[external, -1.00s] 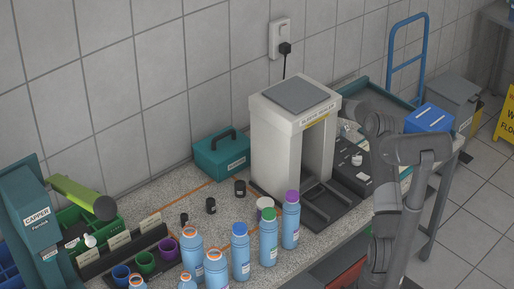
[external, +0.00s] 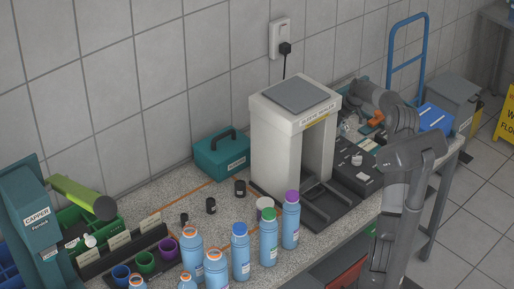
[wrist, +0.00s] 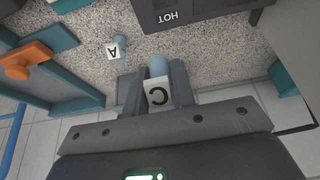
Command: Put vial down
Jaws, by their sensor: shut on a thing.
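In the wrist view my gripper (wrist: 156,80) is shut on a small vial with a blue-grey end (wrist: 158,66) and a white label marked C. The vial is between the two dark fingers, above the speckled counter (wrist: 215,55); whether it touches the surface is unclear. A similar vial marked A (wrist: 117,48) is on the counter to the left of my gripper. In the external view my arm reaches over the right end of the bench, and the held vial cannot be made out there.
A dark block marked HOT (wrist: 180,15) is ahead in the wrist view. A teal tray (wrist: 72,85) with an orange-handled thing (wrist: 25,62) lies left. In the external view a white sleeve sealer (external: 270,140) and several blue bottles (external: 268,240) stand left of my arm. Speckled counter is bare around the vials.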

